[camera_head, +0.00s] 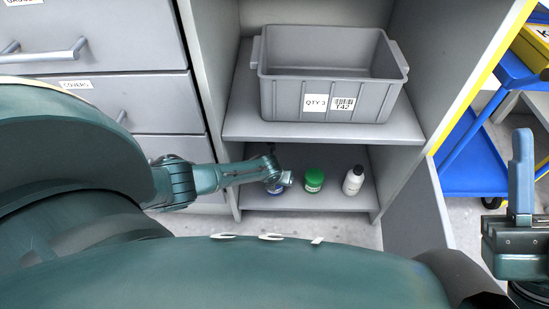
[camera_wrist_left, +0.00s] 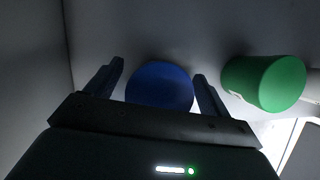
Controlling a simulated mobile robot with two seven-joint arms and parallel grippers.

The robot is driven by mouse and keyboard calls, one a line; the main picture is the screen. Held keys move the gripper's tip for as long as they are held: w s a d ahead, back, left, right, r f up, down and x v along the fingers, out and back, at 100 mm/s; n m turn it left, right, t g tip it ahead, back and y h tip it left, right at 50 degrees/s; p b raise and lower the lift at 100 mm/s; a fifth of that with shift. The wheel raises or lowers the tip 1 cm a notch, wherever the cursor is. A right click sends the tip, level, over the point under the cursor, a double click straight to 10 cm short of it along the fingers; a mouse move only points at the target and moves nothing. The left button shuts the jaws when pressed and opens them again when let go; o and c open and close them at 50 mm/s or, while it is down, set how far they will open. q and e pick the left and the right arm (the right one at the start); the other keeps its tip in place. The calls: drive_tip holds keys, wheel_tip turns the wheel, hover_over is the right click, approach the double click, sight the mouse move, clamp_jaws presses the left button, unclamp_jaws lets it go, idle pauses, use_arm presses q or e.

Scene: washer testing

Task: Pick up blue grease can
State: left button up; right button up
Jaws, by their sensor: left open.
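The blue grease can (camera_head: 275,188) stands on the lower shelf of the cabinet, mostly hidden behind my left gripper in the head view. In the left wrist view the blue can (camera_wrist_left: 160,88) shows as a round blue top between the two fingers. My left gripper (camera_head: 284,179) is open, with one finger on each side of the can; contact cannot be made out. It also shows in the left wrist view (camera_wrist_left: 158,82). My right gripper (camera_head: 521,165) is at the right edge of the head view, pointing up; its opening cannot be made out.
A green can (camera_head: 314,180) stands just right of the blue one; it also shows in the left wrist view (camera_wrist_left: 268,82). A white bottle (camera_head: 353,180) stands further right. A grey bin (camera_head: 330,100) is on the shelf above. Cabinet walls bound both sides.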

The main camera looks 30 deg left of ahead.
use_arm(q)
drive_tip(key=shift+c, duration=0.2)
drive_tip(key=c, duration=1.1)
drive_tip(key=shift+r, duration=0.1)
